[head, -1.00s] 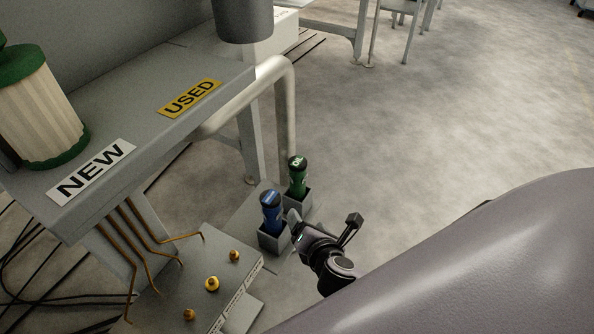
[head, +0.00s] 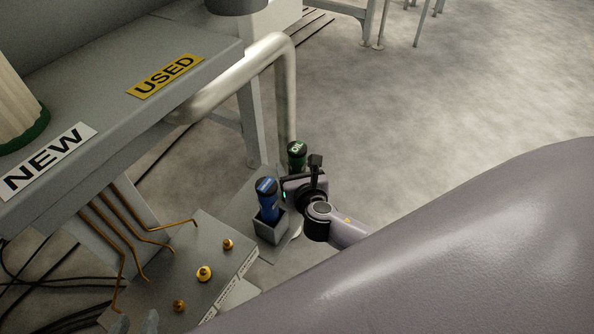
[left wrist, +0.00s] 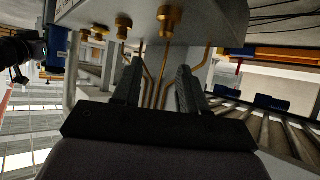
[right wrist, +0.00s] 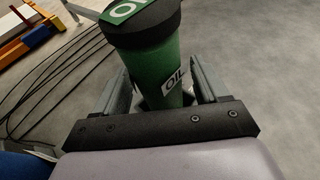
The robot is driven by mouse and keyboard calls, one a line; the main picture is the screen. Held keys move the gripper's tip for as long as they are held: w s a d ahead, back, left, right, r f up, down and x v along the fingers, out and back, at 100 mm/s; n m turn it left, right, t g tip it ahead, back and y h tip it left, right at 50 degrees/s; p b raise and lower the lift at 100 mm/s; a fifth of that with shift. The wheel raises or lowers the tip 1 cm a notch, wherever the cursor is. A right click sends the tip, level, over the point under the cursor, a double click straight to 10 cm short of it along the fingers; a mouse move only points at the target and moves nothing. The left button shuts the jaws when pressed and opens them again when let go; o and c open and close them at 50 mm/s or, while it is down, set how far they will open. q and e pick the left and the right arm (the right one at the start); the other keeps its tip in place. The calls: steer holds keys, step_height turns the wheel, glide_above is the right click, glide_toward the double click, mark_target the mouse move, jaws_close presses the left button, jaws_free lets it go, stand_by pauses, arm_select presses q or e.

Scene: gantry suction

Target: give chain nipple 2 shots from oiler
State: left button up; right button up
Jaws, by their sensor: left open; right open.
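The green oiler (head: 297,153), with OIL on its cap, stands upright in its holder beside the bench leg. The right wrist view shows the oiler (right wrist: 155,62) between the open fingers of my right gripper (right wrist: 163,88); I cannot tell if they touch it. Three brass nipples (head: 204,273) stand on a grey plate with labels too small to read, so I cannot tell which is the chain nipple. My left gripper (head: 136,322) is open and empty at the bottom edge, near the closest nipple. The left wrist view shows the nipples (left wrist: 169,15) above its fingers (left wrist: 158,82).
A blue bottle (head: 267,203) stands in its own holder (head: 271,232) close to my right gripper. Thin copper pipes (head: 140,232) come down to the plate. The bench (head: 100,110) with NEW and USED signs and a thick pale pipe (head: 240,75) are behind. The floor at right is clear.

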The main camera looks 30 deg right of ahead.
arm_select(q)
steer(key=shift+w+d, duration=0.1)
steer(key=shift+d, duration=0.15)
arm_select(e)
steer(key=shift+w+d+f, duration=0.15)
steer(key=shift+w+f, duration=0.1)
steer(key=shift+w, duration=0.3)
arm_select(q)
steer(key=shift+w+d+r, duration=0.1)
steer(key=shift+d+r, duration=0.1)
steer(key=shift+r, duration=0.15)
arm_select(e)
steer(key=shift+w+d, duration=0.1)
steer(key=shift+w, duration=0.1)
arm_select(q)
steer(key=shift+w+r, duration=0.2)
steer(key=shift+r, duration=0.15)
steer(key=shift+f+t, duration=0.1)
steer(key=shift+t, duration=0.2)
arm_select(e)
steer(key=c, duration=1.1)
steer(key=shift+c, duration=1)
arm_select(q)
steer(key=shift+s+f, duration=0.1)
arm_select(e)
steer(key=shift+r, duration=0.1)
